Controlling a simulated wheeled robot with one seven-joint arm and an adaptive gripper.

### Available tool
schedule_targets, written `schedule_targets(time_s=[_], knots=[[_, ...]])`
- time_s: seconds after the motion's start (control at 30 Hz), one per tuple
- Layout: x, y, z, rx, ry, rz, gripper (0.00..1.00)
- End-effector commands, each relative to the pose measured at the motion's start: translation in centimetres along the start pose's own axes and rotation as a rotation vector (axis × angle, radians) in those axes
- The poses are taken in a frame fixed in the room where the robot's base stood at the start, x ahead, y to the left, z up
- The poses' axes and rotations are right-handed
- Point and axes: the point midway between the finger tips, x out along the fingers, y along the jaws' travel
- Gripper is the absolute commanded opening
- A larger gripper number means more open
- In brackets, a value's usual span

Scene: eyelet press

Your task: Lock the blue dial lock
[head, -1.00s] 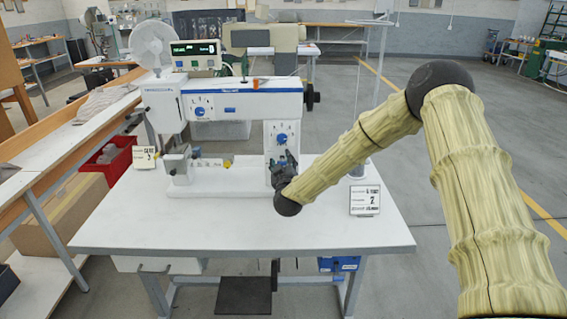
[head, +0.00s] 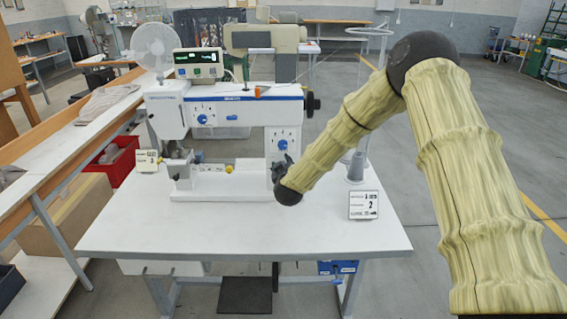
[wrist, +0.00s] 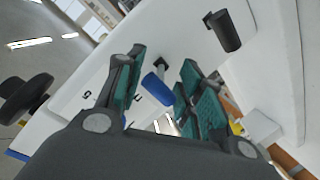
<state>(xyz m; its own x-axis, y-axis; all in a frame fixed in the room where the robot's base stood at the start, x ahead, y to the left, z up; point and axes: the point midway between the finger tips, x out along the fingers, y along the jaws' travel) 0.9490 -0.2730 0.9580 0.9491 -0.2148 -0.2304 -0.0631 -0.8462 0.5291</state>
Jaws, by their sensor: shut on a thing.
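The white machine (head: 240,110) stands on a white table and carries a blue dial (head: 201,119) at upper left and another blue dial (head: 283,145) on its right column. My gripper (head: 281,167) is at that column, just below the right dial.
A black handwheel (head: 312,104) sticks out at the machine's right. A dark cylindrical knob (wrist: 226,32) stands beyond the fingers in the wrist view. A sign card (head: 364,205) stands on the table (head: 240,235) at right. The front of the table is clear.

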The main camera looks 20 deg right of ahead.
Motion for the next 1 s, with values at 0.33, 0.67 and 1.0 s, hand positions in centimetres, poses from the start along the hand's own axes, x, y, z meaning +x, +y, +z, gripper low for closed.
schedule_targets(time_s=[0.33, 0.67, 1.0], knots=[[0.16, 0.51, -0.24, 0.004, -0.011, 0.0, 0.13], [0.12, 0.28, -0.27, 0.003, -0.01, -0.003, 0.47], [-0.06, 0.05, -0.24, 0.001, -0.011, -0.007, 0.47]])
